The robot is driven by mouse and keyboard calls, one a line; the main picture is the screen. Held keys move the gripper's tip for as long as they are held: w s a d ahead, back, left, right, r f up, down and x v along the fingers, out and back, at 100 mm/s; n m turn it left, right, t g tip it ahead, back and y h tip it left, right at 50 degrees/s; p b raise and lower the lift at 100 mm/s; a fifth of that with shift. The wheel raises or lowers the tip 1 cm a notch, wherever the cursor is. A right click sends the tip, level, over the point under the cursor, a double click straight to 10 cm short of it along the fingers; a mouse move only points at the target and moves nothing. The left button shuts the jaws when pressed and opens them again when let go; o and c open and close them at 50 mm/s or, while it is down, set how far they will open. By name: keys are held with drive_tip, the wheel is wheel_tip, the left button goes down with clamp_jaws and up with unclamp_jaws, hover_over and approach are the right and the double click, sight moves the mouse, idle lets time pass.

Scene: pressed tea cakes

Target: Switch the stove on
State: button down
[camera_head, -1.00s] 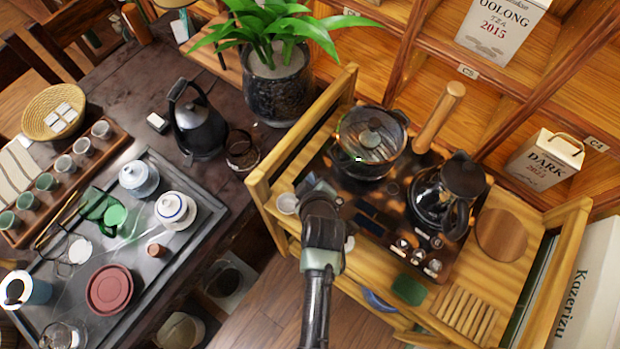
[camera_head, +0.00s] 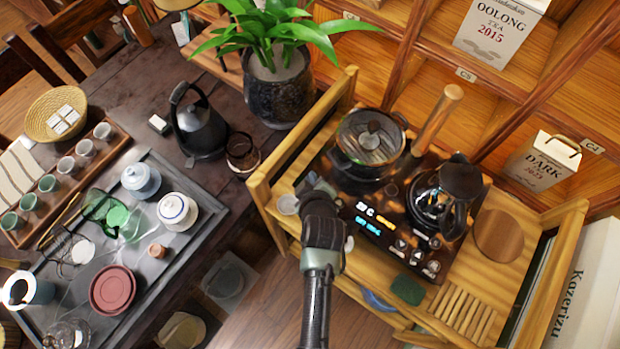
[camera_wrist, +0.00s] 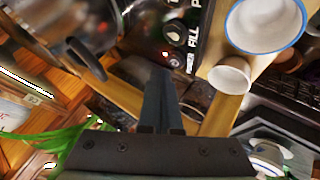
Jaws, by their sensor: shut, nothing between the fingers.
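The stove (camera_head: 392,190) is a dark flat unit on the wooden stand, with a glass pot (camera_head: 369,145) on its left and a glass kettle (camera_head: 441,197) on its right. Its front display (camera_head: 368,226) is lit with orange-white and cyan characters. My gripper (camera_head: 316,192) is at the stove's front left corner. In the wrist view my gripper (camera_wrist: 160,78) is shut and empty, its tips close to the lettered control panel (camera_wrist: 188,35). A small red light (camera_wrist: 166,54) glows on that panel beyond the tips. I cannot tell whether the tips touch the panel.
A small white cup (camera_head: 288,204) stands just left of my gripper. A potted plant (camera_head: 279,92) stands behind and left. A dark tea tray (camera_head: 150,300) is at left.

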wheel_tip(320, 180, up, 5)
drive_tip(key=p, duration=0.4)
drive_tip(key=shift+p, duration=0.3)
idle(0.3)
idle(0.5)
